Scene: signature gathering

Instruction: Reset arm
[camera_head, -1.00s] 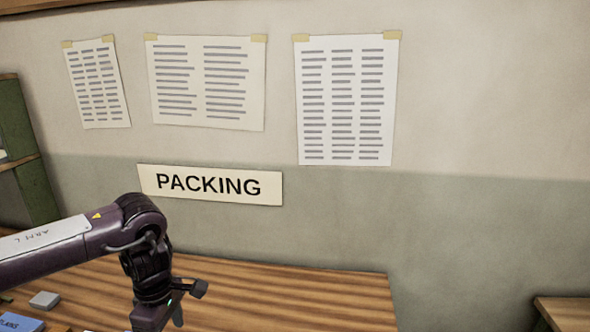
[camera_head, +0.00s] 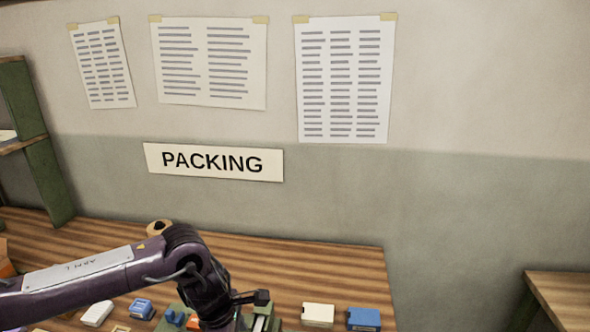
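My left arm comes in from the left over the wooden table (camera_head: 330,262), with its forearm level and its wrist bent downward. Only the upper part of my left gripper (camera_head: 224,322) shows, at the bottom edge; its fingertips are out of frame, so I cannot tell whether it is open or shut. It is in front of a green tray-like thing (camera_head: 172,324) that holds a small blue piece. My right arm and gripper are not in view.
On the table are a white block (camera_head: 97,313), a blue block (camera_head: 141,308), a cream box (camera_head: 318,314), a blue box (camera_head: 363,319) and a round tan thing (camera_head: 159,227). A green shelf (camera_head: 47,180) stands left, another table (camera_head: 562,292) right. A PACKING sign (camera_head: 213,162) hangs behind.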

